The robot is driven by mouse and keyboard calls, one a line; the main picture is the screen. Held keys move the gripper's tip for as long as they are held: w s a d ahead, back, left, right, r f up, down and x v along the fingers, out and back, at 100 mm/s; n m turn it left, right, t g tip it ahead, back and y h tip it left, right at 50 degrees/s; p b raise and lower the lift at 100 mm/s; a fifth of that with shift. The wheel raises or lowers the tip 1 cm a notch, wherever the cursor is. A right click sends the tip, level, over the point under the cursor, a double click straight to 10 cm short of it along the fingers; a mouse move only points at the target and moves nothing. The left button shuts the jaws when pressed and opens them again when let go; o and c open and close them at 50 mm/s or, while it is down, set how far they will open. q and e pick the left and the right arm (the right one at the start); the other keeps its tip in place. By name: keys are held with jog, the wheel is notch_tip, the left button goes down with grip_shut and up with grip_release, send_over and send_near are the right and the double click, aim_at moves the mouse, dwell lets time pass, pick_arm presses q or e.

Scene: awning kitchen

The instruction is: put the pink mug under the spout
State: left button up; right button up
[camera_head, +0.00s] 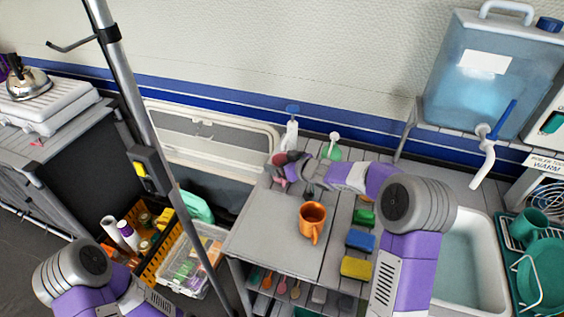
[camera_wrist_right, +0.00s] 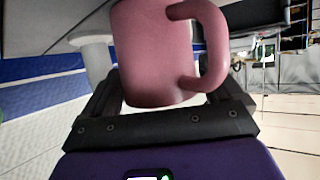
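The pink mug (camera_wrist_right: 155,55) fills the upper middle of the right wrist view, its handle on the right. My right gripper (camera_wrist_right: 170,88) has its two dark fingers spread on either side of the mug. There is a gap between the mug's body and the right finger, and the fingertips are partly hidden. In the head view my right arm reaches left over the back of the grey table, where its hand largely hides the mug. The white spout (camera_head: 486,160) with a blue lever hangs from the water tank (camera_head: 485,85) at the right. My left gripper is out of view.
An orange mug (camera_head: 312,222) stands on the slatted table (camera_head: 265,235). Green, blue and yellow sponges (camera_head: 360,241) lie to its right. A sink (camera_head: 470,265) and a dish rack (camera_head: 530,265) are further right. Bottles (camera_head: 290,134) stand at the table's back. A metal pole (camera_head: 155,150) crosses the left side.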

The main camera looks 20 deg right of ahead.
jog(key=shift+o, duration=0.4)
jog(key=shift+r, duration=0.2)
jog(key=p+v, duration=0.3)
jog(key=v, duration=0.9)
jog(key=shift+p, duration=0.4)
jog(key=shift+f, duration=0.1)
